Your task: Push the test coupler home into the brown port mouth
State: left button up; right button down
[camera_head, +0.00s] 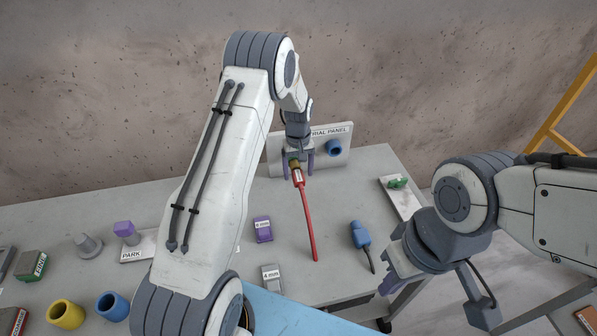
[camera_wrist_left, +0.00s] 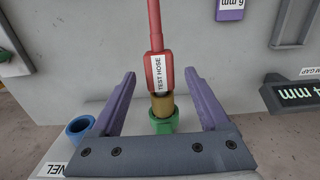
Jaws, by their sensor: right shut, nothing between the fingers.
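The red test coupler (camera_wrist_left: 161,72), labelled TEST HOSE, lines up with the brown port mouth (camera_wrist_left: 162,106), which has a green collar (camera_wrist_left: 163,123) at its base. A thin nose shows between the red body and the brown rim; I cannot tell how deep it sits. In the head view the coupler (camera_head: 299,178) trails a red hose (camera_head: 309,225) toward the front. My left gripper (camera_wrist_left: 160,78) is open, its purple fingers on either side of the coupler with gaps. It also shows in the head view (camera_head: 298,168) at the panel. My right gripper (camera_head: 386,286) is shut and empty at the slab's right edge.
The panel (camera_head: 318,160) also carries a blue port (camera_head: 335,148). A green piece (camera_head: 397,183) lies on a white plate at the right.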

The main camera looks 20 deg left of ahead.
aim_at(298, 174)
pick_arm(q)
jog(key=shift+r+b, duration=0.3)
jog(key=shift+r, duration=0.2)
notch_tip(298, 174, up, 10)
jog(key=b, duration=0.3)
jog(key=shift+f, duration=0.25)
